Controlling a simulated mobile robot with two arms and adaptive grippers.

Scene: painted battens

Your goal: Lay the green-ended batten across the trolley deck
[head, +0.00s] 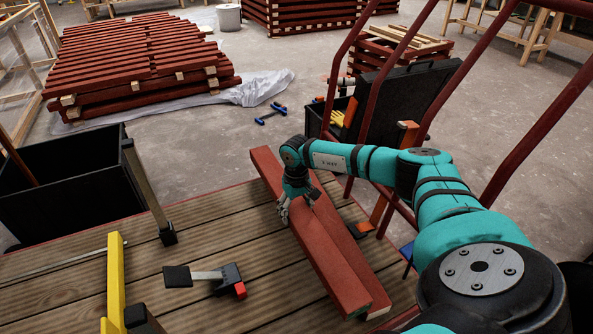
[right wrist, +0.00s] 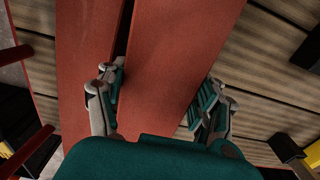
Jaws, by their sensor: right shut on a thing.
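Two long red battens lie side by side on a slatted wooden deck (head: 215,235) with a red edge, which appears to be the trolley deck. The left batten (head: 325,250) seems to show a little green at its near end; the right batten (head: 362,270) has a paler near end. My right gripper (head: 297,208) comes down on the left batten. In the right wrist view its fingers (right wrist: 160,100) straddle this wide batten (right wrist: 180,50), shut on its sides. The other batten (right wrist: 90,50) runs close beside it. Whether the held batten touches the deck is unclear. My left gripper is out of view.
A black bin (head: 65,190) stands at the left. A black clamp (head: 215,277) and a yellow bar (head: 115,280) lie on the deck's left part. Red tubular rails (head: 460,85) rise at the right. A stack of red battens (head: 140,60) lies beyond on the floor.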

